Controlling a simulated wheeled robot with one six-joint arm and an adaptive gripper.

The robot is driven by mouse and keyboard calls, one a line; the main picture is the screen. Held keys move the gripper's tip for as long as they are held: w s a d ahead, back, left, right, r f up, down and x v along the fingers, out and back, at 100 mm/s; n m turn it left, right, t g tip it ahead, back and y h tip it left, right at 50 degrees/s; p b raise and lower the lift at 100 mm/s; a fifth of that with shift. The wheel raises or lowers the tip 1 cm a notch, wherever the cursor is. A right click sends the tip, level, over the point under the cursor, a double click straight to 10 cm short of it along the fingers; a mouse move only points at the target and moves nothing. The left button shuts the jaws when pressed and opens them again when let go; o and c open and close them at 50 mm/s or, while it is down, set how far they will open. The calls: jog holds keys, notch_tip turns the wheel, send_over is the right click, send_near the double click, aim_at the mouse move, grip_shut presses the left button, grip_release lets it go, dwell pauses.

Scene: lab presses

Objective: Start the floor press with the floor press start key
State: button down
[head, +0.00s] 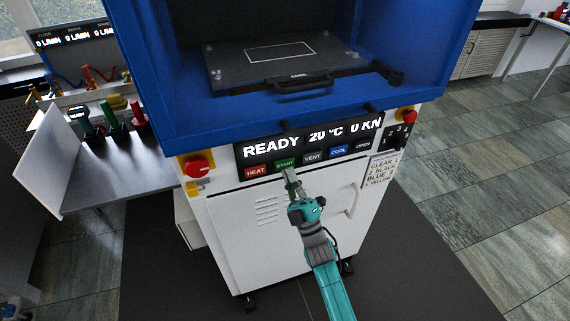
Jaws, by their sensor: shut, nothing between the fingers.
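The floor press (245,215) is a white cabinet with a blue upper housing (180,105). Its display (310,140) reads READY, 20 °C and 0 KN. Below the display is a row of keys: a red HEAT key (255,171), the green START key (285,164), VENT (313,157), a blue COOL key (339,151) and OPEN (363,145). My gripper (288,173) is shut and empty, with its tips just below the START key. I cannot tell whether they touch it.
Red knobs sit at the panel's left (197,167) and right (408,116) ends. A notice (381,172) hangs at the right. A bench (120,172) with coloured-handled tools stands at the left. Tiled floor (490,150) at the right is clear.

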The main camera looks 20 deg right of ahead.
jog(key=shift+w, duration=0.45)
